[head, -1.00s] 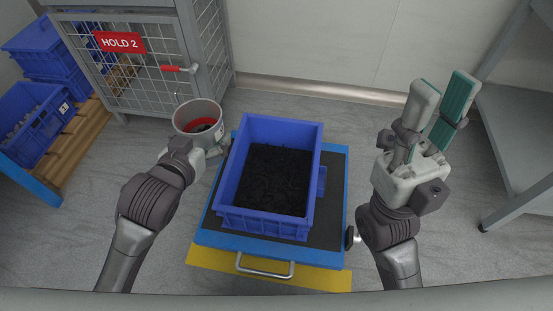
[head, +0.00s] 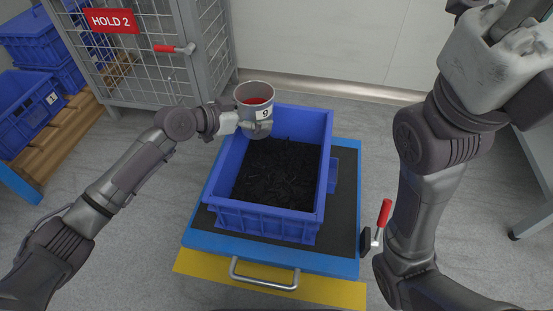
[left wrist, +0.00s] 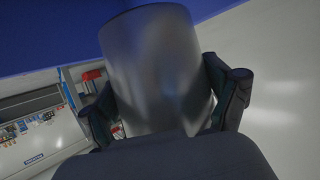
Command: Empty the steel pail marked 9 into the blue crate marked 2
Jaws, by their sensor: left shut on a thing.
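The steel pail marked 9 (head: 252,96) is in my left gripper (head: 240,122), above the far left corner of a blue crate (head: 265,218). The pail looks about upright, and something red shows inside it. In the left wrist view the pail (left wrist: 160,70) fills the space between the two fingers (left wrist: 168,110), which are shut on it. The crate stands on a blue cart and holds a layer of dark, small pieces. No number shows on the crate's visible walls. My right arm is raised at the right, and its fingers are out of the picture.
A wire cage marked HOLD 2 (head: 112,21) stands at the back left.

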